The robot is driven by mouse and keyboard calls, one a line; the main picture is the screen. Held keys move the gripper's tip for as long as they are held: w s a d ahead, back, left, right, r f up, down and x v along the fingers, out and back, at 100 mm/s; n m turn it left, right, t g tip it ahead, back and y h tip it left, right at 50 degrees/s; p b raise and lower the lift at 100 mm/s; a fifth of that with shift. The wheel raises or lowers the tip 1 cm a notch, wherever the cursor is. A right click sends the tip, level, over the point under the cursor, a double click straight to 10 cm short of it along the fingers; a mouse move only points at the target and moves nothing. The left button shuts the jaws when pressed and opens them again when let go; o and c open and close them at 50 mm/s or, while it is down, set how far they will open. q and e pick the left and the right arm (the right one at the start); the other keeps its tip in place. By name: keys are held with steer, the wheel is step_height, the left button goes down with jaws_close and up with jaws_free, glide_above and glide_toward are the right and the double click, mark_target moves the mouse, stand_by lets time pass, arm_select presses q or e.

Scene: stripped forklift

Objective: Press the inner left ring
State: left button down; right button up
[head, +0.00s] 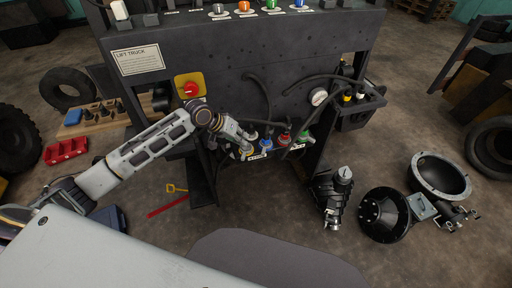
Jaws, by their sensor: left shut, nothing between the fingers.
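A row of coloured ring fittings sits low on the dark forklift panel. From left to right they are yellow (247,153), blue (266,146), red (284,139) and green (302,136). The blue one is the inner left ring. My left arm reaches in from the left, and its gripper (250,137) is shut and empty. Its fingertips are just above the yellow ring and left of the blue ring. I cannot tell whether they touch either. The gripper partly covers the left end of the row. My right gripper is out of view.
A red button on a yellow plate (190,86) and a white lift truck sign (138,60) are on the panel. Black hoses hang above the rings. A round gauge (319,97) is at right. Black machine parts (384,215) lie on the floor at right.

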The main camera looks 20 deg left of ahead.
arm_select(q)
steer(key=shift+x, duration=5)
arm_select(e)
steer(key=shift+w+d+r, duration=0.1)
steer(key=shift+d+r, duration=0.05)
